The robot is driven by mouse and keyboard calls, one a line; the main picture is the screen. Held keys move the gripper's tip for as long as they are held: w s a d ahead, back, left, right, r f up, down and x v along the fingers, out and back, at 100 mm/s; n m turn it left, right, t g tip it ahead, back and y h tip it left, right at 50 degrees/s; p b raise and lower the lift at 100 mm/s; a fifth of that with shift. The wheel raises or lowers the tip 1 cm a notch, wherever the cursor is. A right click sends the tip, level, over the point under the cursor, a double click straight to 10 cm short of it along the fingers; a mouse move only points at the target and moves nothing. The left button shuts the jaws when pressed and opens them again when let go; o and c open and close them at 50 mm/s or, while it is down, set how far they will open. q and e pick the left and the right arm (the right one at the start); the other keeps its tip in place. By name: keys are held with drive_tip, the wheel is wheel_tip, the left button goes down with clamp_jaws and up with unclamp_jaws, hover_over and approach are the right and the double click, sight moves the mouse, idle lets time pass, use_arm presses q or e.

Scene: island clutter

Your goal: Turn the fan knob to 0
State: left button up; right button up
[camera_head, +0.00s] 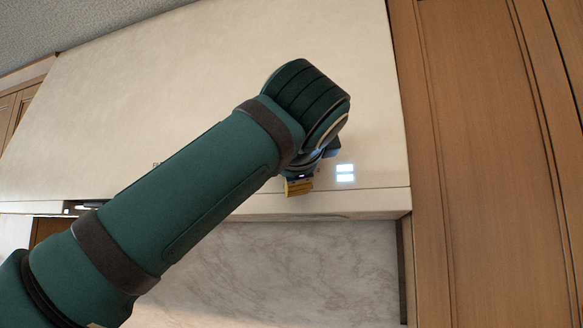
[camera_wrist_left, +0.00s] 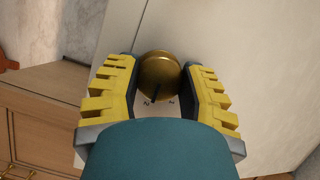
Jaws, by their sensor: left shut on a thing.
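The fan knob (camera_wrist_left: 159,75) is a round brass-coloured knob with a dark pointer mark on its rim, in the left wrist view. It sits on the pale hood front, with small dark markings beside it. My left gripper (camera_wrist_left: 160,76) has its yellow fingers on both sides of the knob, closed on it. In the head view my left gripper (camera_head: 299,185) is at the hood's lower edge, and my wrist hides the knob. The pointer's setting is too small to read for certain. My right gripper is not in view.
The pale range hood (camera_head: 200,90) fills the middle of the head view. A lit display (camera_head: 345,173) is just right of my gripper. Wooden cabinets (camera_head: 490,150) stand at the right. A marble wall (camera_head: 300,270) is below the hood.

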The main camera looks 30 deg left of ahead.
use_arm(q)
drive_tip(key=n+g+h, duration=0.1)
drive_tip(key=n, duration=0.2)
drive_tip(key=shift+r+n+h, duration=0.1)
drive_tip(key=shift+n+h, duration=0.2)
drive_tip(key=n+h, duration=0.2)
drive_tip(key=n, duration=0.1)
drive_tip(key=n+h, duration=0.2)
drive_tip(key=n, duration=0.1)
drive_tip(key=shift+n+h, duration=1)
drive_tip(key=shift+n, duration=0.4)
drive_tip(key=shift+f, duration=0.2)
drive_tip(key=o, duration=1.2)
drive_tip(key=shift+w, duration=0.1)
drive_tip(key=shift+r, duration=0.1)
